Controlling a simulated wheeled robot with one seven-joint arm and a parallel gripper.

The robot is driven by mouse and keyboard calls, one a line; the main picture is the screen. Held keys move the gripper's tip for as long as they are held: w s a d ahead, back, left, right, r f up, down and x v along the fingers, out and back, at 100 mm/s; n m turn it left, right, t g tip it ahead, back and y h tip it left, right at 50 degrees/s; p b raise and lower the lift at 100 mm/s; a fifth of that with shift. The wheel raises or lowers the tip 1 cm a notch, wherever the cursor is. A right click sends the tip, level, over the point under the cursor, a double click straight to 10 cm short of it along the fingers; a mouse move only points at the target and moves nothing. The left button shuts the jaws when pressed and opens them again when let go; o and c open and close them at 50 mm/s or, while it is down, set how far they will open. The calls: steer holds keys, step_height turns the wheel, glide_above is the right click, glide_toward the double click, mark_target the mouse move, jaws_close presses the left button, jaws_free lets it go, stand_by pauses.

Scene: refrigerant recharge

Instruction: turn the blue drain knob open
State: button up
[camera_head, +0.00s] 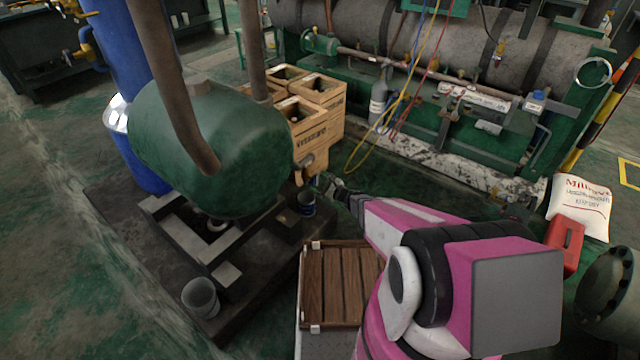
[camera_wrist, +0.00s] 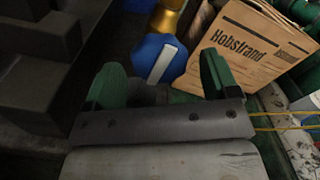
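The blue drain knob (camera_wrist: 158,59) shows in the wrist view, with a pale grey bar across its face and a brass fitting (camera_wrist: 168,18) behind it. My gripper (camera_wrist: 160,82) is open. Its two green fingers stand wide apart, and the knob appears between and just beyond them. I see no clear contact between fingers and knob. In the head view my gripper (camera_head: 325,184) reaches in beside the right end of the green tank (camera_head: 215,145). I cannot make out the knob in the head view.
A dark bucket (camera_head: 306,204) stands below the tank end. A clear cup (camera_head: 201,297) and a slatted wooden crate (camera_head: 338,284) are nearer.

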steer(key=shift+s+d, duration=0.1)
steer(key=v, duration=0.6)
steer(key=shift+s+d, duration=0.2)
steer(key=shift+d, duration=0.1)
stand_by(0.3)
steer(key=s+r+n+g+h, duration=0.3)
steer(key=s+r+n+g, duration=0.6)
steer(key=n, duration=0.4)
steer(key=s+d+r+n+g+h, duration=0.2)
steer(key=s+d+r+n+h, duration=0.3)
steer(key=d+r+h, duration=0.4)
steer(key=d+n+h, duration=0.1)
steer(key=d+h, duration=0.1)
steer(key=d, duration=0.2)
steer(key=shift+n, duration=0.4)
